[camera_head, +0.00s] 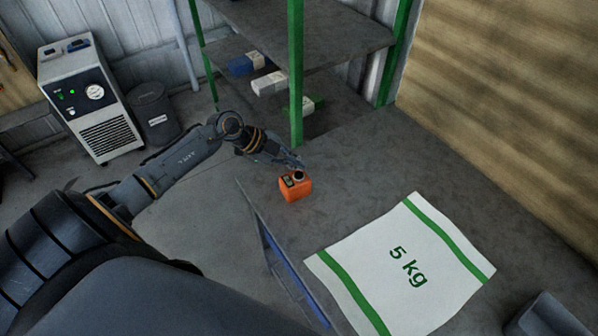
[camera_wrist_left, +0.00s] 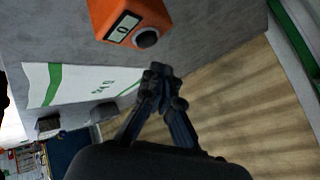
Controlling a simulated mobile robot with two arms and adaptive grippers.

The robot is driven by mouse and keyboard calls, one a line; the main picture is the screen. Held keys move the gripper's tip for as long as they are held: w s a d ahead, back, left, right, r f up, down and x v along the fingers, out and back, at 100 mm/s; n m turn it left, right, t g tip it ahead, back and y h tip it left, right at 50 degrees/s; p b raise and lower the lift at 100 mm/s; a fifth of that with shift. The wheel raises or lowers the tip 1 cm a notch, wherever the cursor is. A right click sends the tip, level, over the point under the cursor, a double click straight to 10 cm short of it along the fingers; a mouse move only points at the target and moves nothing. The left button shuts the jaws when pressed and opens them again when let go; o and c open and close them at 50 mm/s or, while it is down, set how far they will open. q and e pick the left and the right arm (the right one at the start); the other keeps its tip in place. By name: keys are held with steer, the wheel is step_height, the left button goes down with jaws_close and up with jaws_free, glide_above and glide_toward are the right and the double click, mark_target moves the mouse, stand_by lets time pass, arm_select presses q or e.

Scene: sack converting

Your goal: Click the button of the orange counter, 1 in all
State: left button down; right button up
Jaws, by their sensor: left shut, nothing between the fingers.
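The orange counter (camera_head: 296,190) stands on the grey table (camera_head: 350,165) near its left edge. It has a small display and a round dark button (camera_head: 299,175) on top. In the left wrist view the counter (camera_wrist_left: 128,14) is at the top, its display seems to show 0, and its button (camera_wrist_left: 146,38) faces the camera. My left gripper (camera_head: 300,164) is shut and empty, right by the button on its far side in the head view. In the left wrist view the fingertips (camera_wrist_left: 160,72) appear just below the button; contact cannot be told. My right gripper is not in view.
A flat white sack marked "5 kg" (camera_head: 408,268) lies on the table nearer me. A dark grey object (camera_head: 546,316) is at the lower right. A green-posted shelf (camera_head: 296,75) stands behind the counter. A machine (camera_head: 88,98) and a bin (camera_head: 153,112) stand at the left.

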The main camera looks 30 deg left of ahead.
mark_target(299, 175)
arm_select(q)
steer(key=shift+f, duration=0.6)
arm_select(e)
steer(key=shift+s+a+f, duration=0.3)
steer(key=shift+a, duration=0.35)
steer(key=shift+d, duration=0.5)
arm_select(q)
steer(key=shift+f, duration=0.15)
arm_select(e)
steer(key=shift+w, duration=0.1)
arm_select(q)
steer(key=shift+f, duration=0.25)
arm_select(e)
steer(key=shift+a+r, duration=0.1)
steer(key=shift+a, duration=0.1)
